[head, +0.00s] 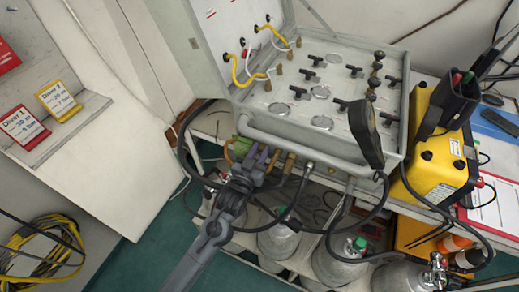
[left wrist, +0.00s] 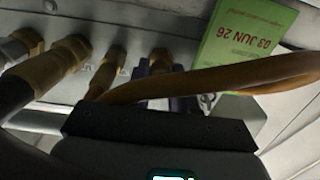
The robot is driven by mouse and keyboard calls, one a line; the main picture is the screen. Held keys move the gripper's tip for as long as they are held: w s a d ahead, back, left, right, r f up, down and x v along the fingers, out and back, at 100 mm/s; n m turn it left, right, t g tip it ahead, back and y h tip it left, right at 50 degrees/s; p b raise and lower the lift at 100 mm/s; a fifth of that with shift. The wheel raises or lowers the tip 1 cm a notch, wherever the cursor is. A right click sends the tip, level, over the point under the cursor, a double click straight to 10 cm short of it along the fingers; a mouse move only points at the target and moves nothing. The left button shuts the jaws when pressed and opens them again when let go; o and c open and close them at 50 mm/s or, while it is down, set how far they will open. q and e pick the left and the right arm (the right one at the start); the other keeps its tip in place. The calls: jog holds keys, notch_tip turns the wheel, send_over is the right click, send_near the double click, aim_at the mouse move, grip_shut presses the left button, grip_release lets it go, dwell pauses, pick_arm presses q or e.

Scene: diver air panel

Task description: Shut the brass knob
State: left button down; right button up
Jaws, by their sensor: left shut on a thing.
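My left gripper (head: 256,160) is at the front lower edge of the grey air panel (head: 330,148), below its rail. Its purple-grey fingers (left wrist: 152,82) are closed around a brass piece (left wrist: 160,57), which looks like the brass knob, on the panel's underside. The fingers hide much of it, and its turned position cannot be told. Other brass fittings (left wrist: 68,52) sit in a row to its left in the left wrist view; brass also shows beside the gripper in the head view (head: 289,162). My right gripper is not in view.
A brown hose (left wrist: 235,78) crosses close over the fingers. A green tag (left wrist: 245,35) hangs beside them, reading "03 JUN 26". Black hoses (head: 330,174) loop below the panel, above grey cylinders (head: 279,240). A yellow case (head: 440,150) stands at right.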

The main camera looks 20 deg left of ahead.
pick_arm(q)
jog(key=m+p, duration=0.3)
jog(key=shift+r, duration=0.25)
jog(key=m+p, duration=0.2)
jog(key=m, duration=0.1)
jog(key=shift+p, duration=0.3)
jog(key=m+p, duration=0.2)
jog(key=m, duration=0.1)
jog(key=shift+f+m, duration=0.1)
jog(key=shift+m, duration=0.2)
jog(key=shift+f+m+p, duration=0.1)
jog(key=shift+m+p, duration=0.85)
jog(key=shift+m, duration=0.55)
jog(key=c, duration=1.2)
grip_release()
jog(key=shift+s, duration=0.15)
